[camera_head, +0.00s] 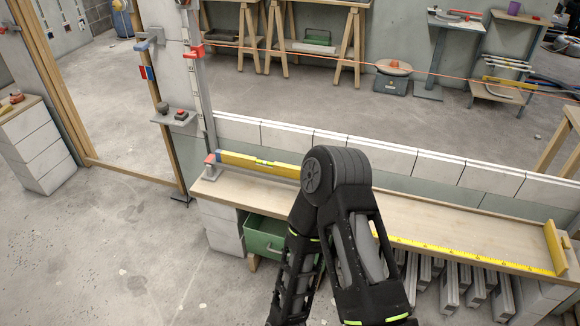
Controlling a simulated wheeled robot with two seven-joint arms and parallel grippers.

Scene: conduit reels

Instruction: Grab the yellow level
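A long yellow level (240,161) lies at the left end of the wooden bench (420,218), along the low block wall. A vial shows near its middle. Its right end is hidden behind the bent joint of one of my arms, which rises in the centre of the view. Neither of my grippers is in view, so I cannot see where they are relative to the level.
A yellow ruler (450,250) runs along the bench's front edge to a yellow bar (555,248) at its right end. A grey post (200,100) with red clamps stands at the level's left end. A green crate (265,235) sits below. The floor at left is clear.

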